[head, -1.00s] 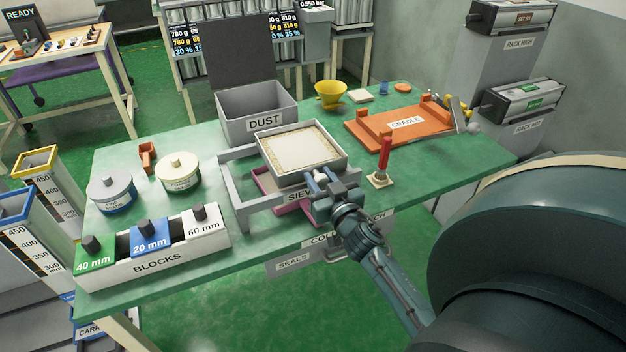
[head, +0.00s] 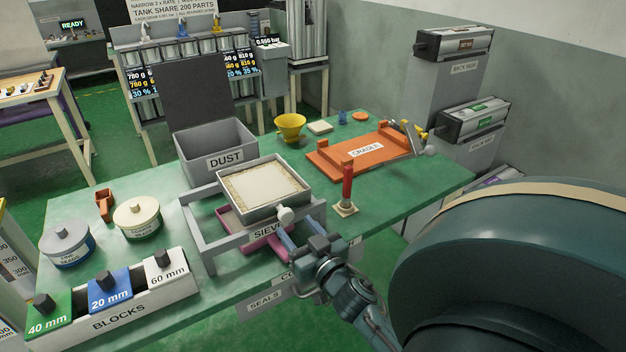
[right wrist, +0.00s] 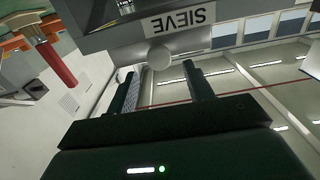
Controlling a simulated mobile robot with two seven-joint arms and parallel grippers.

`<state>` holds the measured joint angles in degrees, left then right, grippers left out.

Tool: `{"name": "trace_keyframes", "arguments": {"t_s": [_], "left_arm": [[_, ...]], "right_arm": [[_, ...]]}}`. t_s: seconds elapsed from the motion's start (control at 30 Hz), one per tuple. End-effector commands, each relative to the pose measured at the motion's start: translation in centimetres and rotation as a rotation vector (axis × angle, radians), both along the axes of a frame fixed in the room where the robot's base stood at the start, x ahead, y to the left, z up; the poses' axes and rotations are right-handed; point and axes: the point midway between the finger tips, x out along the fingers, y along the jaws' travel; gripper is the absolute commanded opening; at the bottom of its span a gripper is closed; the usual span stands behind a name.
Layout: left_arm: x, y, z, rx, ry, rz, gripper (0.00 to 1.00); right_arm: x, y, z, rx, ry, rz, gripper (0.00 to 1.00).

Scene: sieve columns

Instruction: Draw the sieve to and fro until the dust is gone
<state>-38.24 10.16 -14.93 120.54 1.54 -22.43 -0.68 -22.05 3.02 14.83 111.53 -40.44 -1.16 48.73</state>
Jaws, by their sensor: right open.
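The sieve (head: 233,212) is a grey square box on a grey stand (head: 198,240) labelled SIEVE. Inside lies pale beige material (head: 262,187) with a lighter middle patch and a grainy border. Its round white knob (head: 286,215) faces me at the front. A pink tray (head: 262,244) shows under the box. My right gripper (head: 299,238) is open and empty in front of the knob. In the right wrist view, the knob (right wrist: 159,57) is just beyond the gap between the spread fingers (right wrist: 160,88), apparently apart from them. My left gripper is not in view.
The grey DUST bin (head: 214,162) stands open behind the sieve. A red-handled tool (head: 347,185) stands on a small base right of it, near the orange cradle (head: 365,151). The blocks rack (head: 118,320) and two round tins (head: 137,218) are to the left.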

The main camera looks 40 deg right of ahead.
Motion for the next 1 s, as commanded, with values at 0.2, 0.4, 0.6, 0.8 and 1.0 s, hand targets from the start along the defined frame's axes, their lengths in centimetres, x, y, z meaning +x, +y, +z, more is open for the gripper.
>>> {"name": "trace_keyframes", "arguments": {"t_s": [0.2, 0.4, 0.6, 0.8, 1.0], "left_arm": [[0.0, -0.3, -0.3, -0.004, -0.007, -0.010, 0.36], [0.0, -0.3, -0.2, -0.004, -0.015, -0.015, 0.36], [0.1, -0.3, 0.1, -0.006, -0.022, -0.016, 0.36], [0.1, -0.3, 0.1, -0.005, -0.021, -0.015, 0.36], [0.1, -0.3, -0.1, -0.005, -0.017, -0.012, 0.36]], "right_arm": [[-4.5, 1.0, -0.2, 0.001, 0.003, -0.003, 0.52], [-6.3, 1.5, -0.1, 0.000, 0.001, -0.001, 0.52], [-6.6, 1.6, 0.0, -0.001, -0.001, -0.001, 0.52], [-6.5, 1.6, 0.0, -0.001, -0.001, 0.000, 0.52], [-6.5, 1.6, 0.0, 0.000, -0.001, 0.000, 0.53]]}}
